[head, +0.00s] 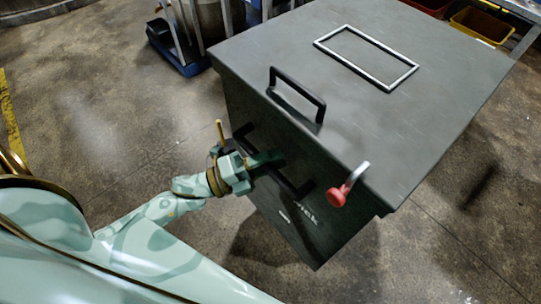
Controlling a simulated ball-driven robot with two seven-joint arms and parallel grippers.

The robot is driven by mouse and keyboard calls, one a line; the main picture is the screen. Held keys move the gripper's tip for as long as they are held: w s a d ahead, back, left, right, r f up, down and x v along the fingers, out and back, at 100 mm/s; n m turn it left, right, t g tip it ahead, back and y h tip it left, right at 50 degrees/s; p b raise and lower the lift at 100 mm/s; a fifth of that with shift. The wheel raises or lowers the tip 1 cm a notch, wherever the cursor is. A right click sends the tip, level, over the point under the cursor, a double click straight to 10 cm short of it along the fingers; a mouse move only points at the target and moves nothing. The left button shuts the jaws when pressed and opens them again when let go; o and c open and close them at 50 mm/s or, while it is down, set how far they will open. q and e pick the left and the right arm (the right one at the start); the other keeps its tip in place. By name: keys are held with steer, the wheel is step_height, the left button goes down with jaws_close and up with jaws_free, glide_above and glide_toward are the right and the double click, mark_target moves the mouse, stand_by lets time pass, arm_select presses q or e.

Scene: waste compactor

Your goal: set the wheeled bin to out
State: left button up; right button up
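The wheeled bin is a large dark grey box (270,200) with a flat lid (290,50). It stands on the concrete floor in the upper middle and right of the head view. A black bar handle (288,186) is on its near-left side. My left gripper (266,159) is at the middle of this bar, its fingertips overlapping it. The fingers look like one dark block there, so whether they are closed around the bar cannot be told. The bin's wheels are not visible. My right gripper is not in view.
The lid carries a black handle (296,97) and a pale rectangular frame (365,57). A red-knobbed lever (338,195) sticks out at the near edge. A blue-based stand (175,50) and a yellow crate (482,24) are behind. Floor at left and lower right is clear.

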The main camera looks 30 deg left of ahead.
arm_select(q)
steer(key=v, duration=1.6)
steer(key=shift+s+p, duration=0.2)
steer(key=shift+p, duration=0.25)
steer(key=shift+a+f, duration=0.1)
